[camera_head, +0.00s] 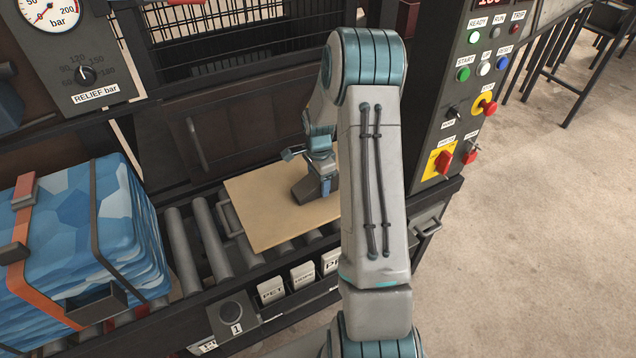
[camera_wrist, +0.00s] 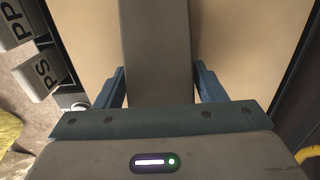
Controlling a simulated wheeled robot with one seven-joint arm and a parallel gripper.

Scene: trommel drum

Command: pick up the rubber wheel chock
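The rubber wheel chock (camera_head: 303,192) is a dark grey block on a tan board, partly hidden by my gripper in the head view. In the wrist view the chock (camera_wrist: 157,45) runs from the top edge down between my fingers. My gripper (camera_head: 325,182) points down over the chock's right part. In the wrist view my gripper (camera_wrist: 159,82) has one blue finger on each side of the chock. Both fingers lie very close to its sides; I cannot tell whether they touch or press on it.
The tan board (camera_head: 258,222) lies on a roller conveyor (camera_head: 186,248). A strapped blue bale (camera_head: 75,235) stands at left. A control panel (camera_head: 470,90) with buttons rises at right. Labelled blocks (camera_head: 303,275) sit along the conveyor's front. Open concrete floor lies at right.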

